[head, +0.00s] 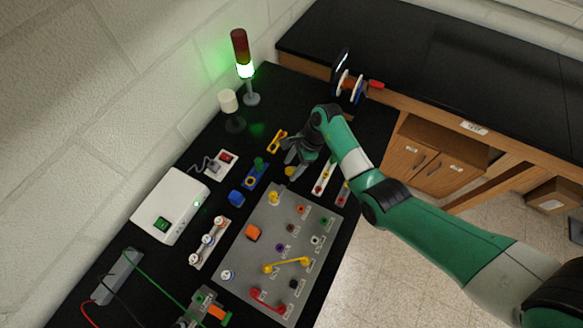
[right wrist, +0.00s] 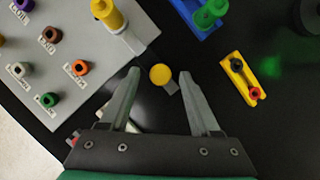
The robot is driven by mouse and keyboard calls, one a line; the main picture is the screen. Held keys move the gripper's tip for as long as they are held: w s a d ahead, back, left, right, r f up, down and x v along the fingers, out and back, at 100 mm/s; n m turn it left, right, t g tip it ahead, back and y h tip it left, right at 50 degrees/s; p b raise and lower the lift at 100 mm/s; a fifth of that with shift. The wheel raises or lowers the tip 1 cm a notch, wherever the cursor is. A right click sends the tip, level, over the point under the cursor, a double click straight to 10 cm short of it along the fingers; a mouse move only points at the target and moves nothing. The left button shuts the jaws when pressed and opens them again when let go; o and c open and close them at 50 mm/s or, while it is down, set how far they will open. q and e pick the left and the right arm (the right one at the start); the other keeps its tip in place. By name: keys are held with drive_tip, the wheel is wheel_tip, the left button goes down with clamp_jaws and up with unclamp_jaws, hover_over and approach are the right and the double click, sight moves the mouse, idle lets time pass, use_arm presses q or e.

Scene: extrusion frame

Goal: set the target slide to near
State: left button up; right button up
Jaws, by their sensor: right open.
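No part in view is marked as the target slide, so I cannot tell for certain which one it is. A round yellow knob (right wrist: 160,75) with a small grey piece beside it shows between my right fingertips in the right wrist view. In the head view the yellow knob (head: 290,171) is just below my right gripper. My right gripper (head: 297,157) is open, with its jaws apart either side of the knob in the right wrist view (right wrist: 160,78). I see no contact. My left gripper is not in view.
A grey panel (head: 238,262) with coloured knobs and sockets lies nearby. A yellow block (right wrist: 239,78) with black and red terminals and a blue block with a green knob (right wrist: 211,12) are close to my right gripper. A lit stack lamp (head: 243,65) stands at the back.

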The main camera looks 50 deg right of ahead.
drive_tip(key=shift+a+f, duration=0.1)
drive_tip(key=shift+f, duration=0.1)
drive_tip(key=shift+w, duration=0.1)
clamp_jaws()
idle(1.2)
